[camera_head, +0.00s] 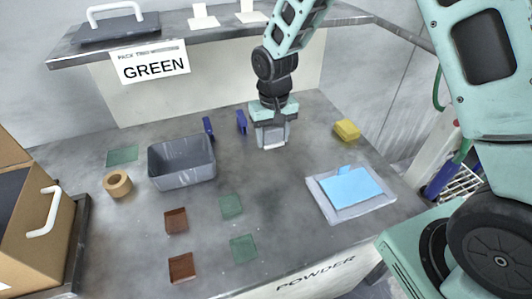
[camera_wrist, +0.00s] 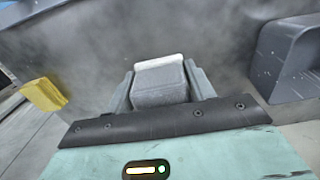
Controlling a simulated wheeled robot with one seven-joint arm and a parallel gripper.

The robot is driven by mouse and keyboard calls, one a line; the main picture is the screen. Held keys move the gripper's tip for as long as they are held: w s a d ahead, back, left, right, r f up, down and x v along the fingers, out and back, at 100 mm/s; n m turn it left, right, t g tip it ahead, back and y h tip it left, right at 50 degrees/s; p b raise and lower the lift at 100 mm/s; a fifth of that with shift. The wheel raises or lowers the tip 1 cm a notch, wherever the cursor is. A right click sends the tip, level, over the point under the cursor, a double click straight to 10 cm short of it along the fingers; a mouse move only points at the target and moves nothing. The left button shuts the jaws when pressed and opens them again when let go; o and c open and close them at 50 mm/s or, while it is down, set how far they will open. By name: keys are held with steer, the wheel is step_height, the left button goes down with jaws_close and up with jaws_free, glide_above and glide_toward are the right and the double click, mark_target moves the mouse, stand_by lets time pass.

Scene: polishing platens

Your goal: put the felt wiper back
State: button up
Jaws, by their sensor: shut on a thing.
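My gripper (camera_head: 271,122) points down over the back middle of the worktable. It is shut on the felt wiper (camera_head: 272,141), a grey block with a white strip along its far edge. In the wrist view the wiper (camera_wrist: 160,86) sits between the two fingers of my gripper (camera_wrist: 161,80), one on each side. The wiper's lower end is close to the table surface; I cannot tell whether it touches. No place marked for the wiper can be made out.
A grey bin (camera_head: 157,178) stands left of my gripper, with two blue objects (camera_head: 241,121) behind. A yellow sponge (camera_head: 347,130) and a tray (camera_head: 330,206) with a blue sheet lie right. Brown and green squares lie in front. A shelf (camera_head: 210,41) overhangs the back.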

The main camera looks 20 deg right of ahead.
mark_target(272, 160)
steer(key=shift+f+p, duration=0.45)
steer(key=shift+f, duration=2.5)
steer(key=shift+f, duration=0.15)
steer(key=o, duration=1)
steer(key=shift+o, duration=0.2)
step_height(272, 160, up, 12)
steer(key=shift+r+b, duration=0.1)
steer(key=shift+b, duration=0.65)
steer(key=s+a+r+n, duration=0.2)
steer(key=s, duration=0.7)
steer(key=s+a+r+n, duration=0.2)
steer(key=s+r+n, duration=0.1)
steer(key=s, duration=0.6)
steer(key=s+a+r+n, duration=0.2)
steer(key=s, duration=0.7)
steer(key=shift+r+n+y, duration=0.3)
steer(key=shift+r+n, duration=0.1)
